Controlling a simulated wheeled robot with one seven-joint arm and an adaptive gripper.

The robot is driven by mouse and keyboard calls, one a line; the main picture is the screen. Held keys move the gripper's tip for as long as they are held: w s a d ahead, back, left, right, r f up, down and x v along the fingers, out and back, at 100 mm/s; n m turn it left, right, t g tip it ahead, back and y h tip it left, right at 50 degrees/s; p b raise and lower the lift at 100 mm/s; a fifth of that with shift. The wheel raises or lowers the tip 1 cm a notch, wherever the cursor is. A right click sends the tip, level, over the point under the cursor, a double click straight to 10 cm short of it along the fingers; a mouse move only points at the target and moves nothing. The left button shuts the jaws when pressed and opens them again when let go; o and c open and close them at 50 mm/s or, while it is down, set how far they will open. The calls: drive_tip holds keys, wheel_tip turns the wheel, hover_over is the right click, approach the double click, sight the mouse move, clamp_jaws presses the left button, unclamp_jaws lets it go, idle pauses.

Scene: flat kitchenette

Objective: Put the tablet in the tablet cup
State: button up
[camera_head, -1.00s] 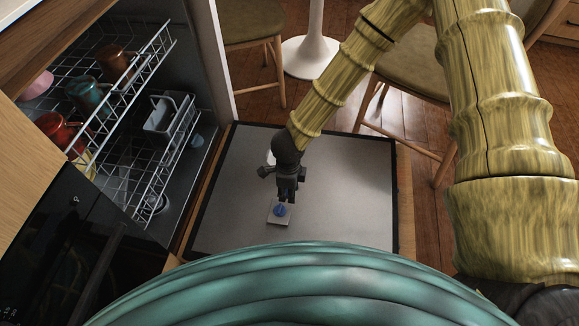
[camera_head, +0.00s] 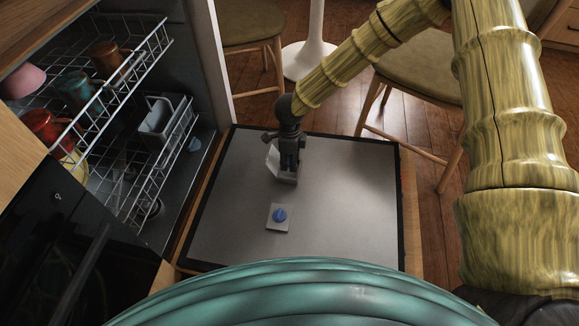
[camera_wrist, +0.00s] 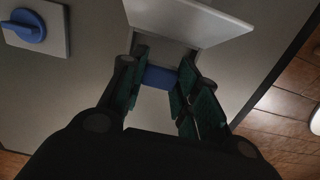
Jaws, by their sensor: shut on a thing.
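My gripper (camera_head: 289,166) is over the tablet cup and is shut on the tablet (camera_wrist: 158,77), a small block with a blue part showing between the fingers in the wrist view. The tablet cup (camera_head: 286,179) is a pale, shallow box on the grey inner face of the open dishwasher door. Its white lid (camera_wrist: 190,22) stands open and also shows left of my gripper in the head view (camera_head: 272,160). My fingers hide much of the cup. I cannot tell whether the tablet is inside it or just above it.
A square plate with a blue knob (camera_head: 279,216) sits on the door (camera_head: 340,215), nearer to me than the cup. The dishwasher racks (camera_head: 140,75) with mugs and a grey basket (camera_head: 160,120) are at left. Chairs (camera_head: 420,75) stand beyond the door.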

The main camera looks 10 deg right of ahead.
sight(290, 173)
wheel_tip(290, 173, down, 3)
drive_tip(key=shift+f+b, duration=0.1)
drive_tip(key=shift+b, duration=0.75)
drive_tip(key=shift+f+p, duration=0.45)
drive_tip(key=shift+f, duration=0.05)
drive_tip(key=o, duration=0.5)
drive_tip(key=shift+c, duration=0.2)
drive_tip(key=shift+r, duration=0.1)
drive_tip(key=shift+r+b, duration=0.45)
drive_tip(key=shift+b, duration=0.05)
wheel_tip(290, 173, up, 12)
drive_tip(key=p, duration=0.6)
drive_tip(key=shift+r+p, duration=0.2)
drive_tip(key=shift+p, duration=0.15)
